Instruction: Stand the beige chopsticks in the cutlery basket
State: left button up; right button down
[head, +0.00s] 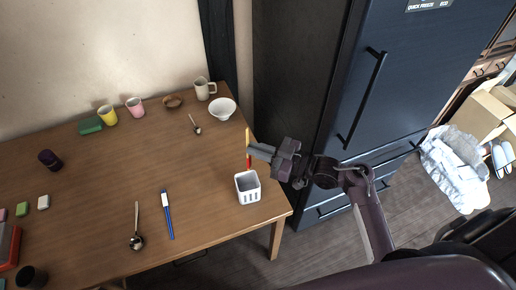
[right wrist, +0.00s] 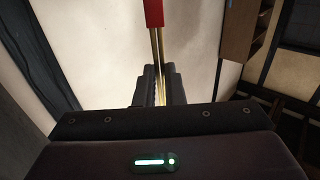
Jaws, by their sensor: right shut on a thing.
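The beige chopsticks (head: 248,136) have a red section at their lower end and stand roughly upright. My right gripper (head: 251,150) is shut on them, coming in from the right. In the right wrist view the chopsticks (right wrist: 155,48) run between the fingers (right wrist: 159,88), with the red section beyond the fingertips. The white cutlery basket (head: 248,195) stands near the table's right edge, just below the chopsticks' red end in the head view. The height gap between them is hard to tell. My left gripper is out of view.
A white bowl (head: 222,109), a beige mug (head: 204,89) and a small ladle (head: 195,125) lie behind on the wooden table (head: 110,180). A blue-handled brush (head: 168,215) and a larger ladle (head: 136,238) lie left of the basket. A dark fridge (head: 375,75) stands right.

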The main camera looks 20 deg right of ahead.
aim_at(250, 165)
jog(key=shift+f+b, duration=2.95)
jog(key=shift+f, duration=1.25)
jog(key=c, duration=1.5)
grip_release()
jog(key=shift+o, duration=0.2)
jog(key=b+v, duration=0.1)
jog(key=v, duration=0.7)
jog(key=shift+a, duration=0.1)
